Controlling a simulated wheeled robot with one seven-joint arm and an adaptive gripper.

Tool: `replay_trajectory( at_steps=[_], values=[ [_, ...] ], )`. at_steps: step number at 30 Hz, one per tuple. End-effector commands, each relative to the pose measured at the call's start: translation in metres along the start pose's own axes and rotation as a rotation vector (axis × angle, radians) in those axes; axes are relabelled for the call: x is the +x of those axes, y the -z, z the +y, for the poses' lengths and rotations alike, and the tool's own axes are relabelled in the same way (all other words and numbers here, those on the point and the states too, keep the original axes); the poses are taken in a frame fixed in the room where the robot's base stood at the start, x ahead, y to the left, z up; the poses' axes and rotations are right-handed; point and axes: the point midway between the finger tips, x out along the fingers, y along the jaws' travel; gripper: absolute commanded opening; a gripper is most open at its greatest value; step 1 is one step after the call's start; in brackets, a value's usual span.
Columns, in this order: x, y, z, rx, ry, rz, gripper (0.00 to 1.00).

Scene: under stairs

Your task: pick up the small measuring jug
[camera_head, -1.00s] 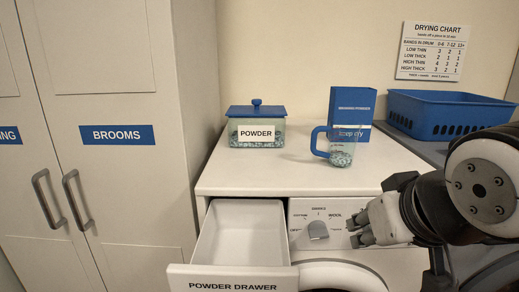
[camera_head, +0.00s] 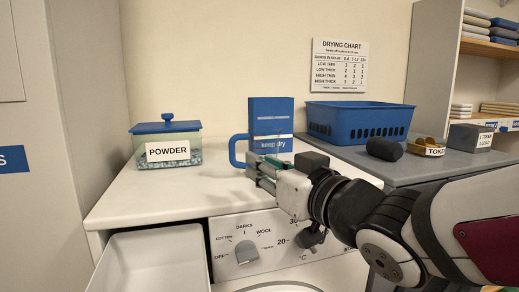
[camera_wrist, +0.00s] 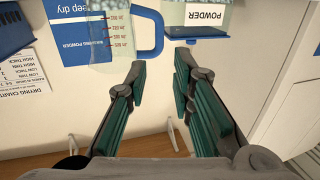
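The measuring jug (camera_head: 233,150) is clear, with a blue handle on its left side, and stands on the white worktop. Its lower body is partly hidden behind my gripper in the head view. The wrist view shows the jug (camera_wrist: 122,32) with red scale marks and its blue handle towards the gap between my fingers. My gripper (camera_head: 257,171) is in front of the jug. In the wrist view my gripper (camera_wrist: 160,70) is open and empty, its fingertips just short of the handle.
A blue washing-powder box (camera_head: 271,115) stands behind the jug. A lidded powder container (camera_head: 180,140) is to the left. A blue basket (camera_head: 360,122) and a dark roll (camera_head: 385,149) are to the right. An open powder drawer (camera_head: 150,262) is below the worktop.

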Motion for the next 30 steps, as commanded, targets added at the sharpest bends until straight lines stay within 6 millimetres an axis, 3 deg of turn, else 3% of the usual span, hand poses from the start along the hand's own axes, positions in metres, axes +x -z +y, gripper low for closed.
replay_trajectory(
  at_steps=[9,17,25,30],
  values=[
    [0.051,-0.001,0.001,0.000,-0.002,0.000,0.22],
    [0.067,-0.002,0.001,0.001,-0.003,0.000,0.22],
    [0.103,-0.007,0.002,0.000,-0.001,-0.001,0.22],
    [0.114,-0.006,0.003,0.000,-0.003,0.000,0.22]
  ],
)
